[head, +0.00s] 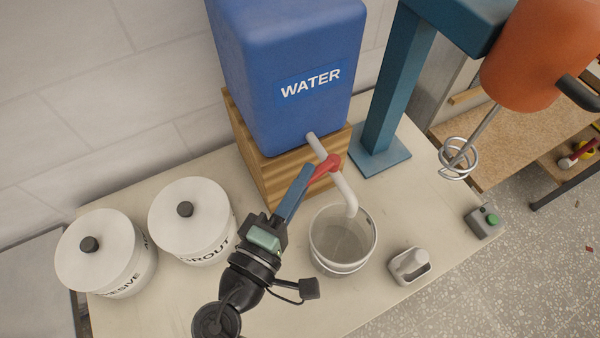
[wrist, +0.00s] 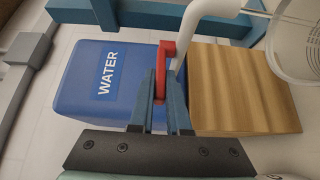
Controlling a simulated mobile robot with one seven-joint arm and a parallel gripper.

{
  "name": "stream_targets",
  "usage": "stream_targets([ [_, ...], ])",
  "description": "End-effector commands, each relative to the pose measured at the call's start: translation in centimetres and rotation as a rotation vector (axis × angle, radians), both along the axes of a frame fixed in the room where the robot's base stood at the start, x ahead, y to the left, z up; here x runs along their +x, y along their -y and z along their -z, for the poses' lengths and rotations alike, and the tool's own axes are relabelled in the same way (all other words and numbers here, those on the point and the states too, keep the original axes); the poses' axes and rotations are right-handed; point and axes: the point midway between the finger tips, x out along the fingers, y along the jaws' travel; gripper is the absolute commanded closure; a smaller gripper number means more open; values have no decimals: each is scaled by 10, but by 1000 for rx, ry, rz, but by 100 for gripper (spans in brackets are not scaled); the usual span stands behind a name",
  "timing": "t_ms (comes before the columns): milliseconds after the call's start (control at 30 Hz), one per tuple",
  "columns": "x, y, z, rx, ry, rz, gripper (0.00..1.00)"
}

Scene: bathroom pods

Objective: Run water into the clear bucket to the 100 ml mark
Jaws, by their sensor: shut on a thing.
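The clear bucket (head: 342,239) stands upright on the bench, beneath the white spout (head: 345,190) of the blue water tank (head: 295,75). Its edge also shows at the top right of the wrist view (wrist: 292,40). I cannot make out its marks or any water level, and no stream shows at the spout's end. My gripper (head: 308,177) is shut on the red tap handle (head: 326,166), left of the spout. In the wrist view the blue fingers (wrist: 160,95) close around the red handle (wrist: 165,60).
The tank sits on a wooden block (head: 275,180). Two white lidded tubs (head: 192,220) stand at left. A teal stand (head: 390,110) holds an orange mixer (head: 540,55) with its whisk hanging at right.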

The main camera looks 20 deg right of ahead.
Motion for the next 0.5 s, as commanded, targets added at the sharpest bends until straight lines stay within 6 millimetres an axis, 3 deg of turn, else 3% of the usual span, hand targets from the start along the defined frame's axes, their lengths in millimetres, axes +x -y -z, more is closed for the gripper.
stream_targets([
  [267,0,0,0,1,0,-3,100],
  [300,0,0,0,1,0,-3,82],
  [433,0,0,0,1,0,-3,58],
  [500,0,0,0,1,0,-3,55],
])
